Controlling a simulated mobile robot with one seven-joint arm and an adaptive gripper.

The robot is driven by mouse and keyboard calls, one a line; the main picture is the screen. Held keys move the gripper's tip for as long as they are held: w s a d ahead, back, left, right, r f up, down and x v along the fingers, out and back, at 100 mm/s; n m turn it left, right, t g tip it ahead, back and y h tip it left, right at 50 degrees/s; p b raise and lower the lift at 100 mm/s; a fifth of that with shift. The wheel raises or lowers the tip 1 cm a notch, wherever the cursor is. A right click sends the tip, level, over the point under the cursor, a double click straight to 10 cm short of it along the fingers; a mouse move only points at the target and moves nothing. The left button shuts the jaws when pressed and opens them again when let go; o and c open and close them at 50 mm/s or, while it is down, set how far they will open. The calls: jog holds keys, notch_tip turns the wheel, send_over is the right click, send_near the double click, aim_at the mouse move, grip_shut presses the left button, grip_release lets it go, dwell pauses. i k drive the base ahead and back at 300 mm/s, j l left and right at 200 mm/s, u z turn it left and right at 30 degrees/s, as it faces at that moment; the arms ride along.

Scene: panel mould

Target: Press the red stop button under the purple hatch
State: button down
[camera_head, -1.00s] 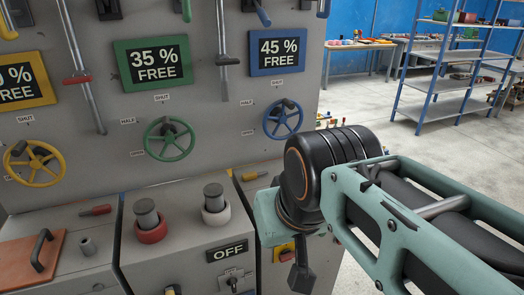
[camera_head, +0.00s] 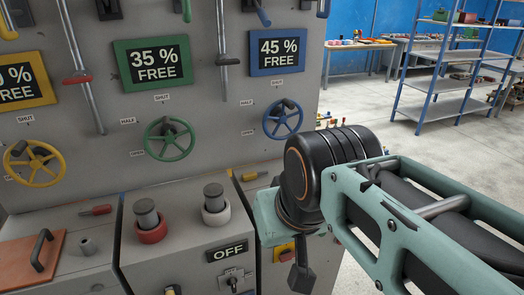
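No purple hatch shows in the camera_head view. No red stop button can be made out either. The one flat lid in view is an orange-brown hatch (camera_head: 22,268) with a dark handle, lying closed on the console at the lower left. A grey knob with a red collar (camera_head: 151,232) stands on the console top to the right of it. My arm (camera_head: 400,225) reaches in from the right and covers part of the console's right side. I cannot make out my gripper or its fingers.
A knob with a white collar (camera_head: 216,213) stands beside the red-collared one, above an OFF sign (camera_head: 228,253). The upright panel carries a yellow handwheel (camera_head: 34,164), a green handwheel (camera_head: 169,139) and a blue handwheel (camera_head: 283,119). Open floor and a blue shelf (camera_head: 450,60) lie right.

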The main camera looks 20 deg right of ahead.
aim_at(325, 257)
jog(key=z, duration=1.15)
jog(key=l+u, duration=0.15)
jog(key=i+l+u, duration=0.15)
jog(key=l, duration=0.2)
jog(key=i, duration=0.4)
